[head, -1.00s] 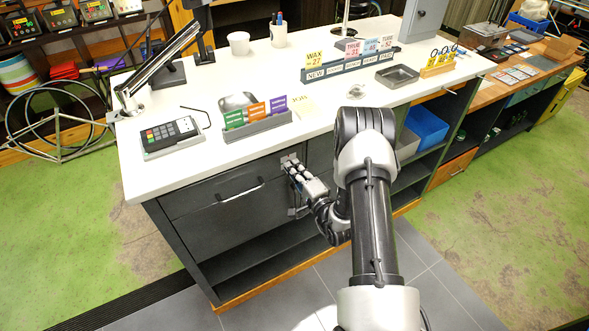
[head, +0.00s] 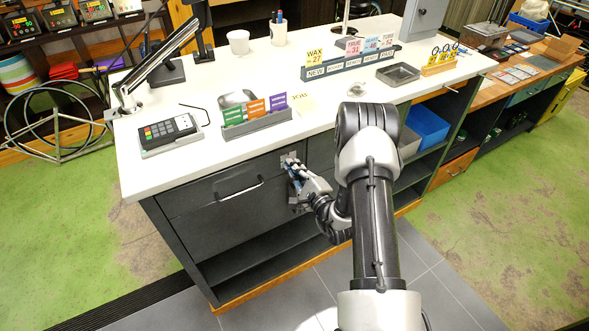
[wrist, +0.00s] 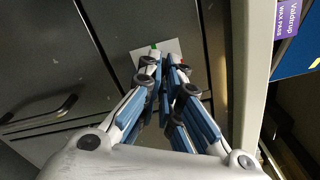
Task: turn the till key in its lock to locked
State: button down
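The lock plate (head: 288,157) is a small pale square on the dark counter front, right of the drawer handle. In the wrist view the plate (wrist: 170,48) has a green mark at its upper left and a red mark on the right. My gripper (head: 291,165) is at the plate. In the wrist view my gripper (wrist: 163,68) has its blue-padded fingers drawn close together, with a narrow dark gap at the tips. They appear closed around the till key, which is almost wholly hidden between them, so its angle cannot be read.
The drawer handle (head: 240,189) sticks out left of my gripper. The white countertop (head: 330,115) overhangs just above, with a card terminal (head: 170,134) and a card holder (head: 257,124) on it. Open shelves with a blue bin (head: 428,127) lie to the right.

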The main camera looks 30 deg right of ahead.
jog(key=m+b, duration=0.1)
jog(key=m, duration=1.1)
dwell(0.5)
jog(key=c, duration=1.8)
grip_release()
jog(key=s, duration=1.2)
jog(key=shift+d, duration=0.2)
